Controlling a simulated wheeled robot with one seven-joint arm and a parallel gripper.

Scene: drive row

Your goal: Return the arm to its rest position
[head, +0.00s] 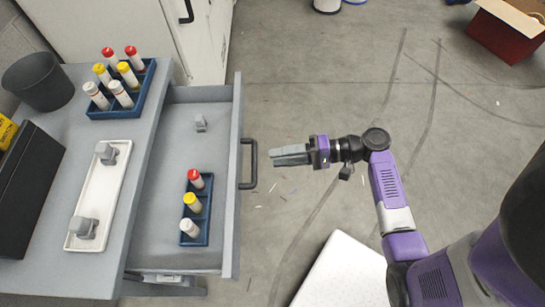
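My gripper (275,156) is at the end of my arm, held out to the left in the middle of the head view. It is over the floor, just right of the open drawer's dark handle (250,163). Its two grey fingers lie side by side with no gap that I can see, and nothing shows between them. My arm is bent, with its purple links running down to the lower right.
The drawer (160,190) is open and holds a blue rack (203,214) of three capped vials and a small grey piece (200,122). On the counter are another blue rack (128,110) and a white tray (96,185). A white surface (340,275) is below; a red box (505,38) is far right.

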